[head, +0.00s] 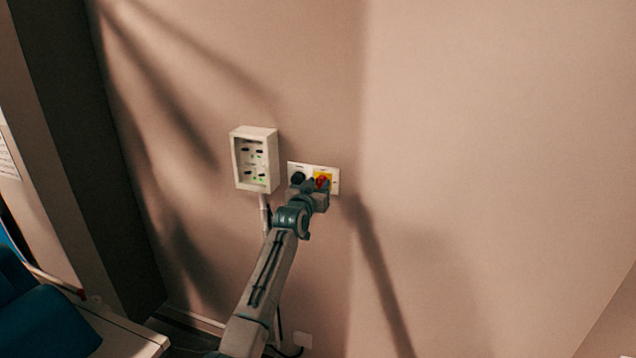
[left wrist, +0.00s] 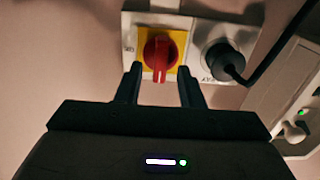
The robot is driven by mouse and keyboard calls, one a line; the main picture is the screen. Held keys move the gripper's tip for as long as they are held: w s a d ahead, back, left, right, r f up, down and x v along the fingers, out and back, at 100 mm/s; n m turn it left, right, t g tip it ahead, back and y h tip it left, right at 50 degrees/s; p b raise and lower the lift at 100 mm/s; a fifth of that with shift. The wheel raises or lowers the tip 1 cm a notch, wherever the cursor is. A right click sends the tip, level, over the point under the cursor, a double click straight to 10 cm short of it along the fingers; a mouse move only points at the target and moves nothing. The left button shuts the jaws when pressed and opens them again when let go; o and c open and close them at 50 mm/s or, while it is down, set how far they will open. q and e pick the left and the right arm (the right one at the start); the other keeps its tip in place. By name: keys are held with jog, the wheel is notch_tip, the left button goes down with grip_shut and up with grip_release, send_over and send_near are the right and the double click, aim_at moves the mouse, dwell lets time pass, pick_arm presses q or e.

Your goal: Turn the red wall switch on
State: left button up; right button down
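The red wall switch (head: 322,182) is a rotary knob on a yellow plate, set in a white wall panel. In the left wrist view the red knob (left wrist: 160,56) stands between and just beyond the two dark fingertips. My left gripper (left wrist: 159,76) is open, with one finger on each side of the lower part of the knob; I cannot tell whether they touch it. In the head view my left gripper (head: 316,186) reaches the panel and partly covers it. My right gripper is not in view.
A black plug or socket (head: 298,178) sits just left of the switch, with a cable seen in the wrist view. A white wall box (head: 255,159) with small indicators juts out further left. The wall to the right is bare. Blue furniture (head: 45,322) stands at the lower left.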

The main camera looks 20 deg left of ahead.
pick_arm(q)
jog(key=shift+w, duration=0.25)
jog(key=shift+c, duration=0.2)
grip_shut()
